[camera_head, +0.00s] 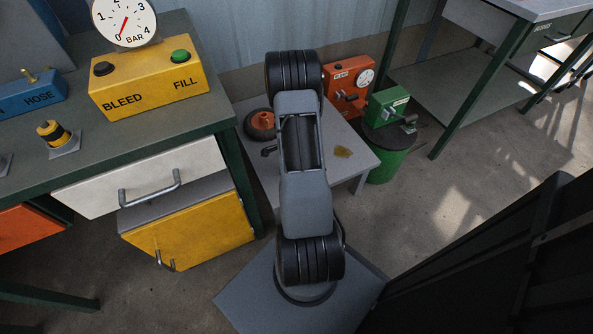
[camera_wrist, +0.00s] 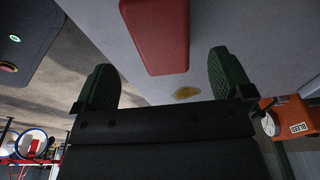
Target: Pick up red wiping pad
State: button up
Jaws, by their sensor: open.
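The red wiping pad (camera_wrist: 158,38) is a long red block on the pale grey tabletop (camera_wrist: 215,20), at the top middle of the wrist view. My gripper (camera_wrist: 160,60) is open, with one dark green finger on each side of the pad's line. Clear gaps show between the fingers and the pad, and nothing is held. The pad's upper end is cut off by the picture edge. In the head view my arm covers the middle of the small grey table (camera_head: 263,170), and neither the pad nor the gripper fingers can be made out.
A yellow patch (camera_head: 343,152) lies on the table. A green box (camera_head: 388,106) sits on a green drum (camera_head: 391,155). A yellow drawer (camera_head: 190,235) stands open at left.

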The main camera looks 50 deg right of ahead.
jog(key=shift+d+f+b, duration=0.2)
jog(key=shift+f+b, duration=0.45)
jog(key=shift+f, duration=0.95)
jog(key=shift+d+f+b, duration=0.2)
jog(key=shift+f+b, duration=0.4)
jog(key=shift+f, duration=1)
jog(key=shift+c, duration=0.5)
jog(key=c, duration=0.9)
